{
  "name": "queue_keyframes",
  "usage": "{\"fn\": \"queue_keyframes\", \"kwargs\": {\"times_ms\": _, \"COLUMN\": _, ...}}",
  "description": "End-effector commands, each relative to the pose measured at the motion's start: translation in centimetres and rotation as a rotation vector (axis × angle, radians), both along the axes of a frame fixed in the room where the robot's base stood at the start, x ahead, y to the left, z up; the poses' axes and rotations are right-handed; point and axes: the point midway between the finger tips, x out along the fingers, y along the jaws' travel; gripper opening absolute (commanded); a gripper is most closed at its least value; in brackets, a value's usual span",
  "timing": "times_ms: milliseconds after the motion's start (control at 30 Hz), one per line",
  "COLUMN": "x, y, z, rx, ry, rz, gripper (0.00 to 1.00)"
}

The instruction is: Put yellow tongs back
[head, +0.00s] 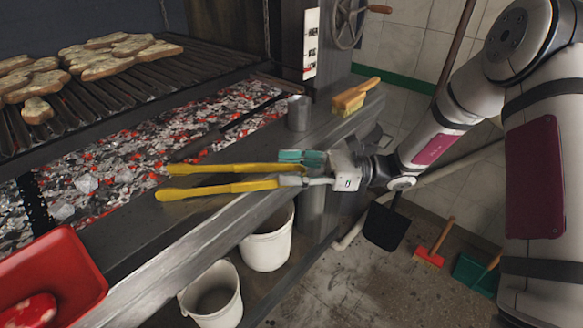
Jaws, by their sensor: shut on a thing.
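The yellow tongs (225,187) show in the head view as two long yellow arms, spread slightly apart, over the grey ledge in front of the ember bed. My gripper (303,170) is at their right end and is shut on them. The tongs point left from it, roughly level. A teal part (300,156) shows beside the tongs at the gripper; I cannot tell whether it is a finger or another thing. My gripper partly hides the tongs' right end. I cannot tell whether the tongs touch the ledge.
A metal cup (299,113) and a yellow brush (355,97) stand on the ledge (190,250) beyond my gripper. Glowing embers (150,150) lie behind it, under a grate with food (110,55). A red tray (60,270) is at lower left. White buckets (268,245) stand below.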

Motion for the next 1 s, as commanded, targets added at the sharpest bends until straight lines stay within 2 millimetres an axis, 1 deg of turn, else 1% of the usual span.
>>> {"fn": "queue_keyframes", "kwargs": {"times_ms": 100, "x": 0.0, "y": 0.0, "z": 0.0, "rx": 0.000, "ry": 0.000, "rz": 0.000, "gripper": 0.39}}
{"fn": "queue_keyframes", "kwargs": {"times_ms": 133, "x": 0.0, "y": 0.0, "z": 0.0, "rx": 0.000, "ry": 0.000, "rz": 0.000, "gripper": 0.54}}
{"fn": "queue_keyframes", "kwargs": {"times_ms": 167, "x": 0.0, "y": 0.0, "z": 0.0, "rx": 0.000, "ry": 0.000, "rz": 0.000, "gripper": 0.61}}
{"fn": "queue_keyframes", "kwargs": {"times_ms": 200, "x": 0.0, "y": 0.0, "z": 0.0, "rx": 0.000, "ry": 0.000, "rz": 0.000, "gripper": 0.70}}
{"fn": "queue_keyframes", "kwargs": {"times_ms": 500, "x": 0.0, "y": 0.0, "z": 0.0, "rx": -0.001, "ry": 0.000, "rz": 0.000, "gripper": 0.70}}
{"fn": "queue_keyframes", "kwargs": {"times_ms": 633, "x": 0.1, "y": -0.6, "z": -0.1, "rx": -0.001, "ry": 0.000, "rz": -0.002, "gripper": 0.70}}
{"fn": "queue_keyframes", "kwargs": {"times_ms": 767, "x": 0.4, "y": -2.4, "z": -0.2, "rx": 0.000, "ry": 0.000, "rz": -0.004, "gripper": 0.70}}
{"fn": "queue_keyframes", "kwargs": {"times_ms": 1000, "x": 0.9, "y": -7.3, "z": -0.6, "rx": 0.000, "ry": -0.001, "rz": -0.004, "gripper": 0.70}}
